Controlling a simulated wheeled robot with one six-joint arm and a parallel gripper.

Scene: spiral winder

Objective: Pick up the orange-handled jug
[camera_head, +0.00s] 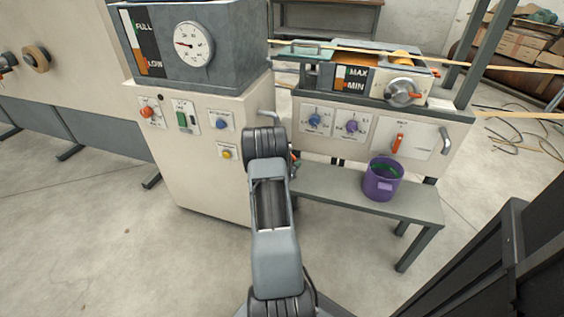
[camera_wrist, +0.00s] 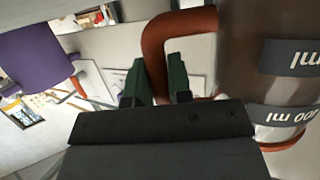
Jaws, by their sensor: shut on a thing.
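The jug (camera_wrist: 240,60) fills the right side of the wrist view. It has a brownish, see-through looking body with dark bands marked in ml, and an orange handle (camera_wrist: 182,24). My gripper (camera_wrist: 158,66) has its two green fingers on either side of the handle and is shut on it. The jug's markings appear upside down in this view, and part of the jug is cut off by the frame edge. In the head view my arm hides the gripper and most of the jug. I cannot tell whether the jug touches any surface.
A purple bucket (camera_head: 382,181) stands on a grey bench (camera_head: 330,190) right of my arm; it also shows in the wrist view (camera_wrist: 38,55). A cream cabinet with a gauge (camera_head: 193,45) stands left, and a control panel (camera_head: 370,130) is behind the bench. Floor at left is clear.

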